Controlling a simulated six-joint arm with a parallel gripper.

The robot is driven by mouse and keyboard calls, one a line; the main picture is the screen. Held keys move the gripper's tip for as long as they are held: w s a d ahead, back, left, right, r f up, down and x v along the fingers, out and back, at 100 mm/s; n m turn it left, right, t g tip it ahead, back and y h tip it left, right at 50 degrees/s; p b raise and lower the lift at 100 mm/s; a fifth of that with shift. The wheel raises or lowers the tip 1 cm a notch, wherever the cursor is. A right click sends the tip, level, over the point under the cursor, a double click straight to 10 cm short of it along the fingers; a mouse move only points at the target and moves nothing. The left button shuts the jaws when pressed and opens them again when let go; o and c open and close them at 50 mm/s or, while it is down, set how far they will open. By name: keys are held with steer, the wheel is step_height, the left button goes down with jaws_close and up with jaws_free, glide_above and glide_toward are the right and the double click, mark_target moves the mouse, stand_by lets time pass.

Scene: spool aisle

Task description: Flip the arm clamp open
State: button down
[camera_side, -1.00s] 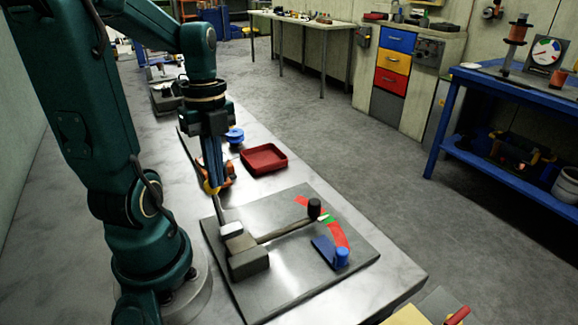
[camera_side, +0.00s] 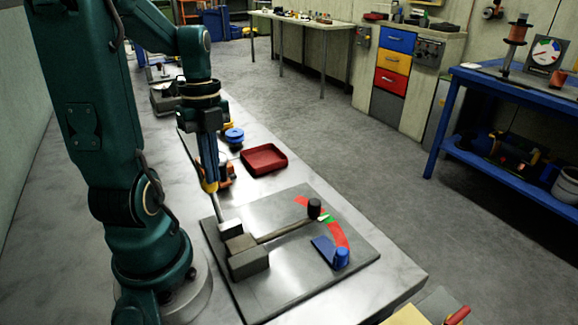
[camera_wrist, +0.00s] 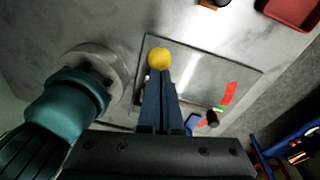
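The clamp is a low grey block (camera_side: 247,262) near the left side of a dark metal plate (camera_side: 315,268). A thin pale lever (camera_side: 218,206) rises steeply from beside the block, with a yellow knob (camera_wrist: 158,58) at its upper end. My gripper (camera_side: 209,185) points down at the plate's left edge, its long dark fingers close together on the knob. In the wrist view the fingertips meet the knob. A long arm (camera_side: 285,231) runs from the block to a black knob (camera_side: 314,208) by the red and green scale (camera_side: 328,219).
A blue stop (camera_side: 341,257) stands on the plate's right part. A red tray (camera_side: 264,159), a blue spool (camera_side: 234,137) and an orange item (camera_side: 226,176) lie behind the plate. The bench's right edge drops to the floor.

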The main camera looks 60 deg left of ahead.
steer(key=shift+a+f, duration=0.1)
steer(key=shift+a, duration=0.25)
step_height(320, 180, up, 11)
steer(key=w+a, duration=0.1)
steer(key=a, duration=0.1)
steer(key=shift+a+r, duration=0.15)
steer(key=shift+r, duration=0.05)
steer(key=shift+w, duration=0.1)
steer(key=shift+w, duration=0.1)
stand_by(0.4)
